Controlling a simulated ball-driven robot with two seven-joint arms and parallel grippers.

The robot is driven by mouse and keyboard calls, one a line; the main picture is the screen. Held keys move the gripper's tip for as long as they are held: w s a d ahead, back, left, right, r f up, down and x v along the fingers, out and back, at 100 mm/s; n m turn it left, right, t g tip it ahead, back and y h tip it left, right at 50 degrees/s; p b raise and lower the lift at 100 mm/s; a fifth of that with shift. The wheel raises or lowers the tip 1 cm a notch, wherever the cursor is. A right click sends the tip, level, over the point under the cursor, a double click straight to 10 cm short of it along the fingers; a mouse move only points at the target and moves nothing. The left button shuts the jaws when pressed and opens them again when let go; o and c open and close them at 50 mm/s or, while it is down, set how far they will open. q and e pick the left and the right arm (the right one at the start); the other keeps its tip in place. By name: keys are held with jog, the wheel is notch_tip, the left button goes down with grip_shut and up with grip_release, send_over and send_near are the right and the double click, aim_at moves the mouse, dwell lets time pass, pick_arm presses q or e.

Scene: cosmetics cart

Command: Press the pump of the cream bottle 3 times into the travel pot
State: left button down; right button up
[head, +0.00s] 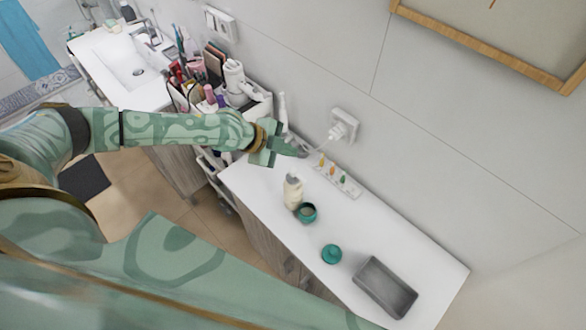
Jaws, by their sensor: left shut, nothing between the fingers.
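The cream bottle (292,192) is a pale, upright bottle standing on the white top. Its pump head is small and hard to make out. An open teal pot (307,213), the travel pot, stands close beside it at the lower right, with pale contents or interior showing. A teal round piece (331,254), likely its lid, lies apart from it further down. My left gripper (302,152) is shut and empty, above and behind the bottle in the picture, apart from it. My right gripper is not in view.
A grey tray (386,287) lies on the white top (413,262) at its right end. A pale strip with small coloured pieces (340,181) lies along the wall. A wall socket with a plug (343,129) is near my left gripper. Crowded cosmetics (232,75) stand behind my forearm.

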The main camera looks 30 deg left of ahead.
pick_arm(q)
jog(key=shift+w+r, duration=0.25)
jog(key=shift+r, duration=0.1)
jog(key=r+p, duration=0.1)
jog(key=p, duration=0.1)
jog(key=r+p, duration=0.1)
jog(key=r, duration=0.1)
jog(key=shift+s+p, duration=0.3)
jog(key=shift+p, duration=0.05)
jog(key=shift+w, duration=0.1)
jog(key=b, duration=0.8)
send_over(298, 175)
jog(key=a, duration=0.3)
notch_tip(298, 175, down, 8)
jog(key=shift+f, duration=0.35)
dwell(0.7)
jog(key=shift+f, duration=0.4)
